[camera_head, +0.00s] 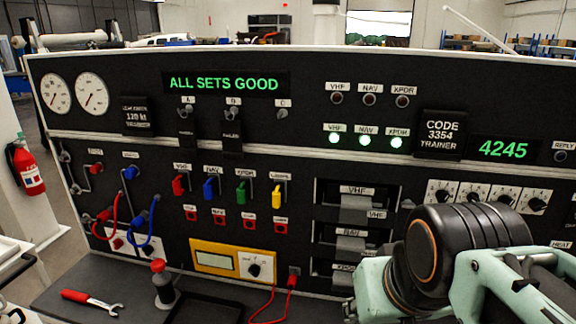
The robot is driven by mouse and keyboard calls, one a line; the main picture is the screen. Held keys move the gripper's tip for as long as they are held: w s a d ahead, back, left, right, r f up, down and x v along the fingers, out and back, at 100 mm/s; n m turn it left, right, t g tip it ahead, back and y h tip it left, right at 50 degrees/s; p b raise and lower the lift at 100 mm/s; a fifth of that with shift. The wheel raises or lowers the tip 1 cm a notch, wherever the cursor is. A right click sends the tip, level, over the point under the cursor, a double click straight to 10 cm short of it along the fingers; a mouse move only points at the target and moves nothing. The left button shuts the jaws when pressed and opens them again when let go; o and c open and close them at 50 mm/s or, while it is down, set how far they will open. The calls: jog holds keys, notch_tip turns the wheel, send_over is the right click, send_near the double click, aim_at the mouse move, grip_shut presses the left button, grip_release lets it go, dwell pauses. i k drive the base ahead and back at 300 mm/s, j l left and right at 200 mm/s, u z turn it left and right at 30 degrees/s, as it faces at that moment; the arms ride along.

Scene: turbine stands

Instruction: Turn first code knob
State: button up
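A row of small white code knob plates with black knobs sits at the right of the black panel. The first code knob (441,194) is the leftmost of them, and my arm stands close below it in the picture. More code knobs (505,195) follow to the right. A green display (503,149) above them reads 4245. A placard (441,134) beside it reads CODE 3354 TRAINER. My arm's pale green links and dark joint fill the lower right and hide part of the panel. My gripper's fingers do not show.
Left of my arm are VHF and NAV slots (352,214), colored switches (210,188) and a yellow meter (228,261). A wrench (92,300) with a red handle lies on the bench. Red and blue cables (146,222) hang from the panel's left side. A fire extinguisher (27,167) is at far left.

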aim_at(442, 196)
jog(key=k+l, duration=0.15)
jog(key=k, duration=0.35)
jog(key=k+l, duration=0.15)
jog(key=k, duration=0.3)
jog(key=k+l, duration=0.1)
jog(key=k, duration=0.4)
